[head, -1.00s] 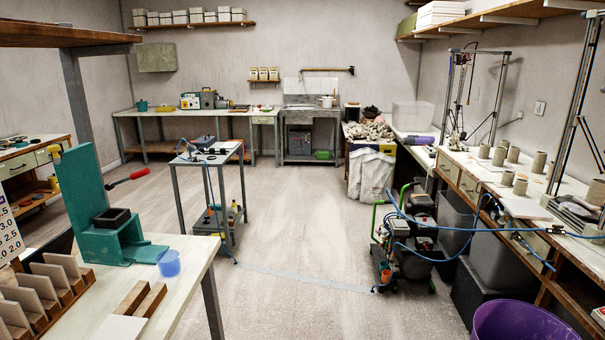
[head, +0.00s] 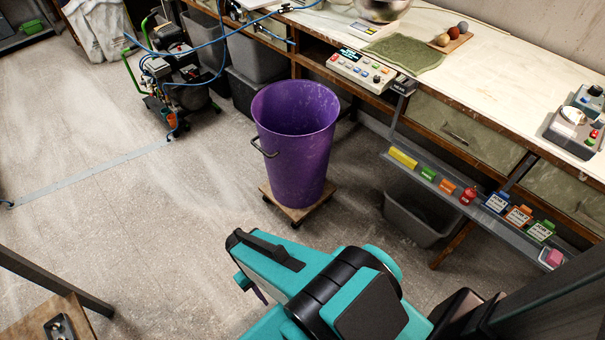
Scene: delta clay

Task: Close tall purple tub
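The tall purple tub (head: 292,155) stands upright on a low wooden dolly (head: 304,210) on the floor, in the middle of the head view. Its round mouth is open and its inner wall shows. The end of my arm, with my gripper (head: 255,290), points left and down, over the floor. The fingers are mostly hidden, so I cannot tell whether they are open or shut.
A long workbench (head: 490,75) runs along the right, with a green cloth (head: 408,50) and a control box (head: 360,72). A rail (head: 470,205) with coloured blocks juts below it. Grey bins (head: 420,215) stand underneath. A compressor cart (head: 175,85) stands back left. Floor left of the tub is clear.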

